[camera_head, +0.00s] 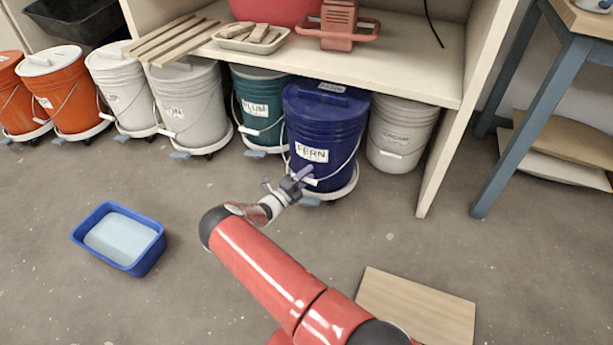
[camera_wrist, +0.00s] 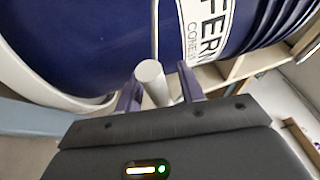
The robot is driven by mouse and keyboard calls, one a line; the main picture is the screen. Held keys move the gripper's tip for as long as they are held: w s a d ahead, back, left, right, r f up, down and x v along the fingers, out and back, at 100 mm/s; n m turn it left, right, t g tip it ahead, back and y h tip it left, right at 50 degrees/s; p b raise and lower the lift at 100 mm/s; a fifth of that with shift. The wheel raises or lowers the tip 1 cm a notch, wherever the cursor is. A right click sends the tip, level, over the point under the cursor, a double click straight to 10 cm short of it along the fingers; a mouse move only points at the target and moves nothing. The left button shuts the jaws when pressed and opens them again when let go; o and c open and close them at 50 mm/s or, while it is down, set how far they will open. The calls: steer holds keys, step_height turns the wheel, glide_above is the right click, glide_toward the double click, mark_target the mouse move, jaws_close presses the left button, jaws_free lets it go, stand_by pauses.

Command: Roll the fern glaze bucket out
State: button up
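The fern glaze bucket (camera_head: 324,135) is dark blue with a white FERN label and a lid. It stands upright on a white wheeled dolly (camera_head: 342,190) under the shelf, at its front edge. Its wire handle hangs at the front with a pale grip (camera_head: 303,179). My gripper (camera_head: 297,180) is low at the bucket's front. In the wrist view, my two purple fingers (camera_wrist: 160,88) stand on either side of the pale grip (camera_wrist: 153,84); a narrow gap shows at the right finger, so they look open around it. The label (camera_wrist: 207,28) is close beyond.
A teal bucket (camera_head: 262,108) stands left of the fern bucket, and a grey one (camera_head: 399,135) right, near the shelf's upright panel (camera_head: 462,110). A blue tub (camera_head: 118,238) lies on the floor at left, a wooden board (camera_head: 418,303) at front right. The floor between is clear.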

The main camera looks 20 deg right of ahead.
steer(key=shift+c, duration=0.3)
jaws_close()
